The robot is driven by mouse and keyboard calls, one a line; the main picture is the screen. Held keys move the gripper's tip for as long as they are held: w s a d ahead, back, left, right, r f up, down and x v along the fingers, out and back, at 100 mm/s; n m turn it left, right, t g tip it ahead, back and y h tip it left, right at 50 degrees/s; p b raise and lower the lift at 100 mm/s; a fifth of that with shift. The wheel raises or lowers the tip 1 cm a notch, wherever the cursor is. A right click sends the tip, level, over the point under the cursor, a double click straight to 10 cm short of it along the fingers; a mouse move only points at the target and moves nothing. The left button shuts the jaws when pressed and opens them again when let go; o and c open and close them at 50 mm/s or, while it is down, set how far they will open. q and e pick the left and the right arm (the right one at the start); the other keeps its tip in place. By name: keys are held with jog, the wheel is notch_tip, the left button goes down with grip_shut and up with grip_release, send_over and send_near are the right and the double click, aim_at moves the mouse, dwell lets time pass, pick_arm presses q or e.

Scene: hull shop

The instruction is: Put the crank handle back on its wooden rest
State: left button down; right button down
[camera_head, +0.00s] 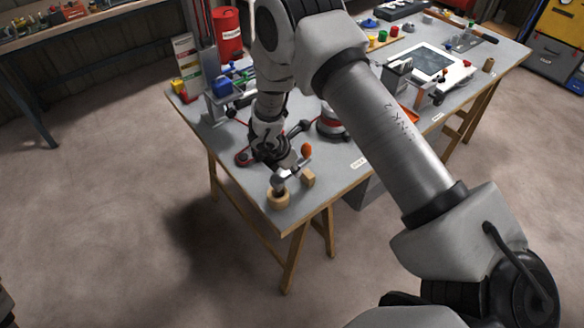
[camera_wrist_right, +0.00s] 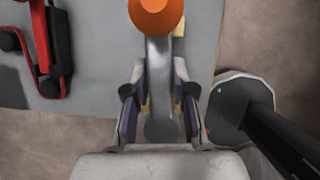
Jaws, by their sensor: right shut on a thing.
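My right gripper (camera_head: 285,172) is shut on the crank handle, over the near corner of the grey table. The crank handle has a bright metal arm (camera_wrist_right: 159,75) and an orange knob (camera_wrist_right: 155,12); the knob also shows in the head view (camera_head: 307,150). In the right wrist view the metal arm lies between the fingers of the right gripper (camera_wrist_right: 160,108). The round wooden rest (camera_head: 278,200) stands at the table corner. The handle's lower end is at or just above it; I cannot tell whether it is seated. My left gripper is not in view.
A small wooden block (camera_head: 308,179) stands right of the rest. A red and black device (camera_wrist_right: 48,50) lies beside the gripper. The table's edges (camera_head: 240,187) are close by.

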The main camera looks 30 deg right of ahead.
dwell(0.4)
jog(key=shift+f+b, duration=0.25)
jog(key=shift+b, duration=0.2)
jog(key=shift+f+b, duration=0.5)
jog(key=shift+b, duration=0.1)
jog(key=shift+f+b, duration=0.6)
jog(key=shift+b, duration=0.05)
dwell(0.8)
jog(key=shift+f+b, duration=0.3)
jog(key=shift+b, duration=0.05)
jog(key=shift+f+b, duration=0.3)
dwell(0.4)
jog(key=shift+f, duration=0.15)
dwell(0.3)
